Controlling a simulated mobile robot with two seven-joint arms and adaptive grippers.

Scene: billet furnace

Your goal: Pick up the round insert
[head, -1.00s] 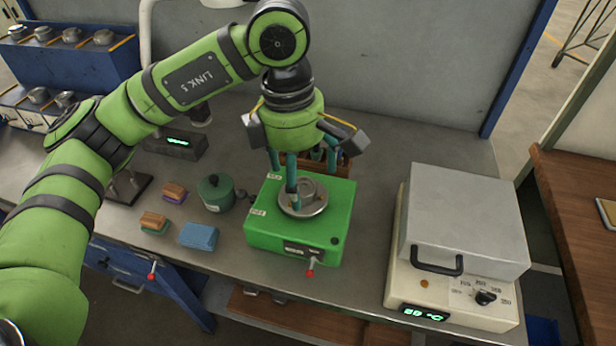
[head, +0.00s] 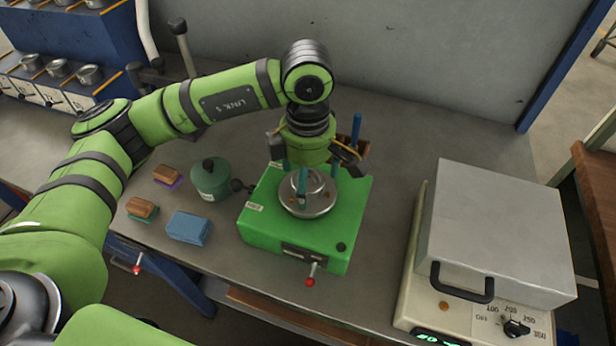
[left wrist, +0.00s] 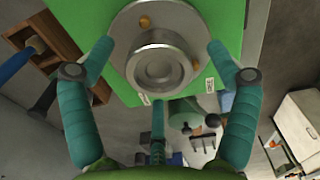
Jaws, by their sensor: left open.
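The round insert (head: 316,184) is a silver ring-shaped metal piece with a hollow centre. It sits in the middle of a flat round metal plate (head: 322,207) on top of a green box (head: 270,232). In the left wrist view the insert (left wrist: 160,68) is near the upper middle, with brass-coloured studs on the plate around it. My left gripper (head: 308,188) points down over the plate. Its teal fingers are open and spread around the insert, with visible gaps in the left wrist view (left wrist: 160,72). Contact is hard to tell in the head view. My right gripper is not seen.
A dark green lidded pot (head: 210,180), a blue block (head: 188,228) and brushes (head: 142,209) lie left of the box. A wooden holder (head: 352,150) stands behind it. A furnace with a grey lid (head: 500,225) stands at right. Bench between box and furnace is clear.

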